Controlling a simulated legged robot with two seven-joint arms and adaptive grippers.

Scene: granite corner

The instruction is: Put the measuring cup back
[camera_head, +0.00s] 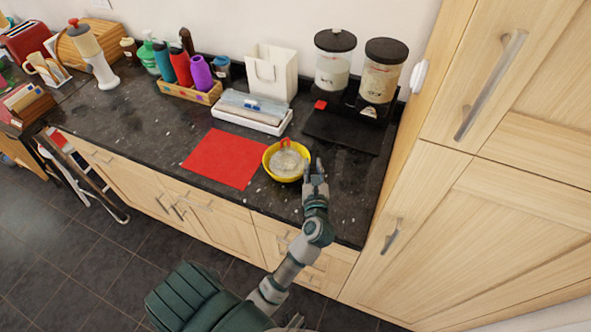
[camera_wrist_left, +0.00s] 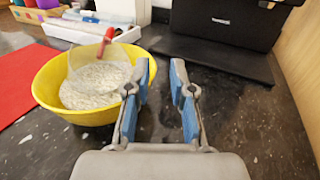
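The measuring cup (camera_head: 286,158) is clear with a red handle. It sits in a yellow bowl (camera_head: 268,171) among pale grains, its handle pointing up and back. In the left wrist view the cup (camera_wrist_left: 88,72) leans in the bowl (camera_wrist_left: 50,107), and the handle (camera_wrist_left: 106,41) stands over the far rim. My left gripper (camera_head: 315,168) is just right of the bowl, over the worktop. In the wrist view the gripper (camera_wrist_left: 160,82) has its blue-padded fingers apart with nothing between them. The left finger is close to the bowl's rim; contact cannot be told. My right gripper is not in view.
A dispenser with two dark-lidded canisters (camera_head: 380,72) stands on a black base (camera_head: 340,132) behind the gripper. A red mat (camera_head: 222,158) lies left of the bowl. A white tray (camera_head: 246,122) and a bottle crate (camera_head: 190,94) stand behind. A tall cabinet (camera_head: 480,200) bounds the right.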

